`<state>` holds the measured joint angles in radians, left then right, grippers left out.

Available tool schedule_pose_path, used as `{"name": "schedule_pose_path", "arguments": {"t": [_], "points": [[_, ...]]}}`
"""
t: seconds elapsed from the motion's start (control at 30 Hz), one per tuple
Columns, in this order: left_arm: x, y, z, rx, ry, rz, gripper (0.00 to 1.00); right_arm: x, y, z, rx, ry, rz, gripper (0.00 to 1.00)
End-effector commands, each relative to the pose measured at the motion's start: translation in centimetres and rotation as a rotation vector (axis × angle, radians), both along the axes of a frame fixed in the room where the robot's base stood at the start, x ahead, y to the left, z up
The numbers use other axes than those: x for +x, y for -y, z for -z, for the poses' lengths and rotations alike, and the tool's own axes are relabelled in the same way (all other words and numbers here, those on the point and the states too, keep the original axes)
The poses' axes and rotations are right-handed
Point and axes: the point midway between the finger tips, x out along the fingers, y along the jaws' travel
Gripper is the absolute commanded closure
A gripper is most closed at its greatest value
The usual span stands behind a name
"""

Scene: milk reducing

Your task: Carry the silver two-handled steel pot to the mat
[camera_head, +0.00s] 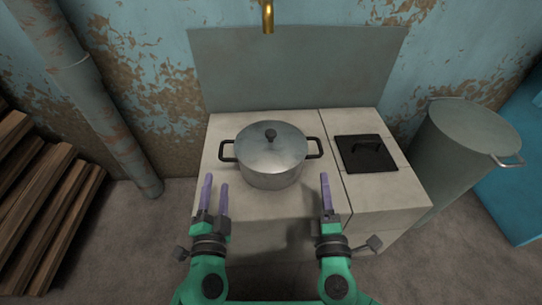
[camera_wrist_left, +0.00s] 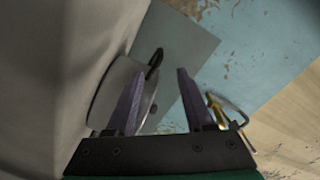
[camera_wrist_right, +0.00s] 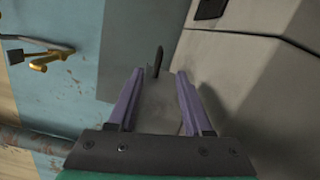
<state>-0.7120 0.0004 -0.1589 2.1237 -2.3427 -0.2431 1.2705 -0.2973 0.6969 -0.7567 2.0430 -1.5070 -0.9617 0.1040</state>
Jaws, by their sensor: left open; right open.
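The silver steel pot (camera_head: 271,165) stands upright on the left part of the pale stove top. It has a lid with a dark knob and two black side handles, one at the left (camera_head: 227,151) and one at the right (camera_head: 315,148). My left gripper (camera_head: 214,187) is open and empty, in front of the pot's left side. My right gripper (camera_head: 325,187) is open and empty, in front of the pot's right side. The pot also shows in the left wrist view (camera_wrist_left: 110,92), and a black handle shows between the fingers in the right wrist view (camera_wrist_right: 158,62). I see no mat.
A black plate with a handle (camera_head: 366,154) lies on the right part of the stove top (camera_head: 385,197). A grey metal bin (camera_head: 455,150) stands at the right. Stacked wood (camera_head: 45,215) and a pipe (camera_head: 105,120) are at the left. A brass tap (camera_head: 267,15) hangs above.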

Motion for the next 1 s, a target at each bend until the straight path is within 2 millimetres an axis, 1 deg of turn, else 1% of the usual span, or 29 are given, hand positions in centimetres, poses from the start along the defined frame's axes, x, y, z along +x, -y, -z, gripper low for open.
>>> {"name": "schedule_pose_path", "arguments": {"t": [0.07,0.17,0.6,0.7,0.83,1.0], "points": [[0.6,-0.1,0.0,0.0,0.002,-0.002,0.47,0.6,0.1,-0.1,0.001,0.002,0.002,0.5],[2.1,-0.2,-0.1,-0.001,0.004,-0.004,0.47,2.1,0.1,-0.1,0.0,0.003,0.001,0.5],[10.9,-0.6,-0.1,-0.001,0.003,-0.001,0.47,10.9,0.4,-0.3,-0.001,0.002,0.002,0.5],[12.6,-0.7,-0.1,0.0,0.003,-0.001,0.47,12.6,0.5,-0.3,0.001,0.001,0.001,0.5],[14.0,-0.7,0.0,0.0,0.0,0.0,0.47,14.0,0.6,-0.3,0.001,0.001,0.001,0.5],[14.4,-0.8,0.0,-0.001,-0.001,0.001,0.47,14.5,0.6,-0.3,0.001,-0.001,0.0,0.5]]}}
